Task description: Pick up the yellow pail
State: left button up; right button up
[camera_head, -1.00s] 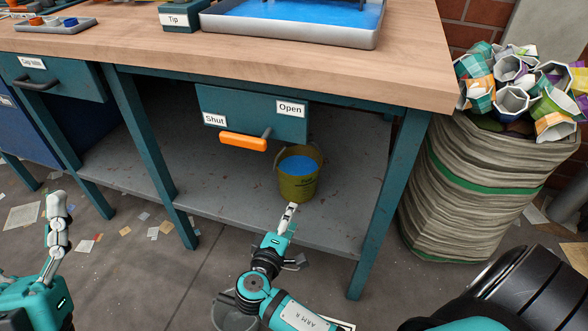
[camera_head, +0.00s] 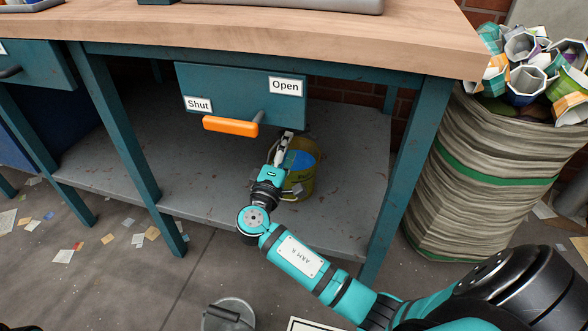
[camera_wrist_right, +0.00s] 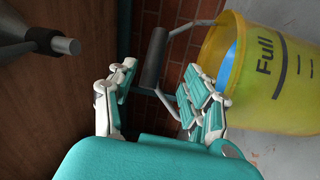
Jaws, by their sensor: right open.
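The yellow pail (camera_head: 304,184) stands on the grey lower shelf under the bench, with blue contents showing inside. In the right wrist view the pail (camera_wrist_right: 272,85) is at the upper right, marked "Full". Its handle (camera_wrist_right: 155,57) has a dark grip and stands out beside the rim, beyond and between the fingers. My right gripper (camera_head: 285,146) is at the pail's left side, partly covering it. In the wrist view the gripper (camera_wrist_right: 160,97) is open, with nothing between its fingers. I cannot tell whether a finger touches the pail. My left gripper is out of view.
A teal box (camera_head: 240,95) labelled "Shut" and "Open" hangs above, with an orange-handled lever (camera_head: 231,126). The bench leg (camera_head: 398,175) stands right of the pail. The shelf (camera_head: 205,195) is clear to the left. A grey bucket (camera_head: 229,314) is on the floor.

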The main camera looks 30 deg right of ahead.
aim_at(294, 131)
jog(key=shift+r+b+x, duration=0.15)
jog(key=shift+b+x, duration=0.5)
jog(key=shift+x, duration=0.7)
jog(key=shift+r+b+x, duration=0.2)
jog(key=shift+b+x, duration=0.4)
jog(key=shift+x, duration=0.75)
jog(key=shift+s, duration=0.15)
grip_shut()
jog(key=shift+r, duration=0.15)
